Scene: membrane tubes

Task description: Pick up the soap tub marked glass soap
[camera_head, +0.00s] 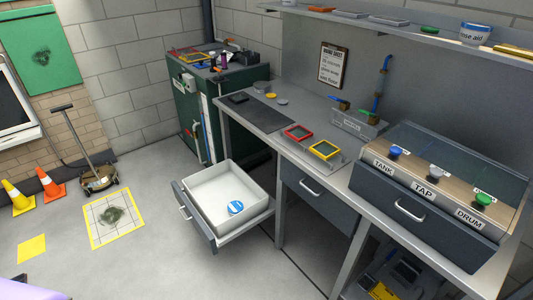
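A small round blue-and-white tub (235,208) sits inside the white tray of an open drawer (199,188) below the bench. Its label is too small to read, so I cannot tell if it says glass soap. Another white tub with a blue lid (474,33) stands on the upper shelf at the right; its label appears to read "rinse aid". No tub with a readable "glass soap" mark shows. Neither of my grippers is in view.
The long grey bench (316,196) carries red (298,132) and yellow frames and a TANK/TAP/DRUM box (424,188). The open drawer juts over the floor. The floor before the drawer is clear.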

